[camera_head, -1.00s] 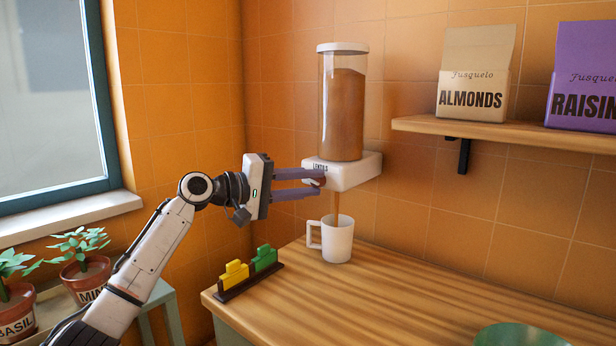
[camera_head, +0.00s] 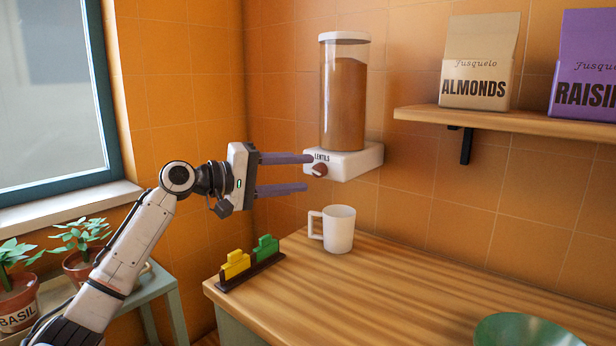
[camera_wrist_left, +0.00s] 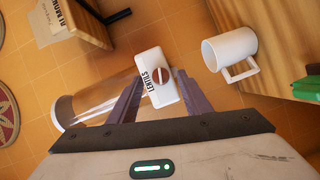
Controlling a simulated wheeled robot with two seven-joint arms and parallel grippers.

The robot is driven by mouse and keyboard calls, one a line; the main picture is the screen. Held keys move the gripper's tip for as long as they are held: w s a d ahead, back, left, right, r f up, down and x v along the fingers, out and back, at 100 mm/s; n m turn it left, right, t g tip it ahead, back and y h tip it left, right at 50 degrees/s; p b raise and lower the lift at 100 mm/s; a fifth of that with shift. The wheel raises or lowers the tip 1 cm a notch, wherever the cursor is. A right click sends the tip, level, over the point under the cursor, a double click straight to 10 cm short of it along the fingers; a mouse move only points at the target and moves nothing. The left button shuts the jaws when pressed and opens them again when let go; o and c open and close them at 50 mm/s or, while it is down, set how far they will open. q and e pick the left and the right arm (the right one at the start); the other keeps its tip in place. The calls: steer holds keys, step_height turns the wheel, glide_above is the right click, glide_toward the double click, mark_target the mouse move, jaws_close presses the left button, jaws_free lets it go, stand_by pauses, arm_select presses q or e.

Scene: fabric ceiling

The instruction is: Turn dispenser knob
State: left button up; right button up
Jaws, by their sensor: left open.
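The lentils dispenser (camera_head: 343,105) is fixed to the tiled wall, a clear cylinder of brown contents on a white base labelled LENTILS. A white mug (camera_head: 339,230) stands upright on the counter under the dispenser. No stream falls from the spout. My right gripper is not in view.
The wooden counter (camera_head: 400,290) holds a dark rack with yellow and green blocks (camera_head: 250,262) and a green bowl (camera_head: 525,332). A wall shelf (camera_head: 500,120) at right carries almonds and raisins packages. Potted plants stand by the window at left.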

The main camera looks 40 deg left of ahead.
mark_target(318, 171)
arm_select(q)
steer(key=b+v, duration=0.1)
steer(key=v, duration=0.6)
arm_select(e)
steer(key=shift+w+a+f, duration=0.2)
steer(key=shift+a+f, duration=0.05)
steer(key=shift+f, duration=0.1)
arm_select(q)
steer(key=shift+c, duration=0.2)
stand_by(1.3)
steer(key=s+d+m+t+y+p, duration=0.2)
steer(key=d+m+t+y+p, duration=0.3)
steer(key=m, duration=0.9)
steer(key=w, duration=0.3)
steer(key=w+g, duration=0.1)
steer(key=w, duration=0.1)
steer(key=w+g+y, duration=0.1)
steer(key=w, duration=0.2)
steer(key=shift+w+a+f, duration=0.15)
steer(key=shift+w+f, duration=0.2)
steer(key=shift+f, duration=0.05)
steer(key=shift+w+f, duration=0.1)
steer(key=shift+w, duration=0.55)
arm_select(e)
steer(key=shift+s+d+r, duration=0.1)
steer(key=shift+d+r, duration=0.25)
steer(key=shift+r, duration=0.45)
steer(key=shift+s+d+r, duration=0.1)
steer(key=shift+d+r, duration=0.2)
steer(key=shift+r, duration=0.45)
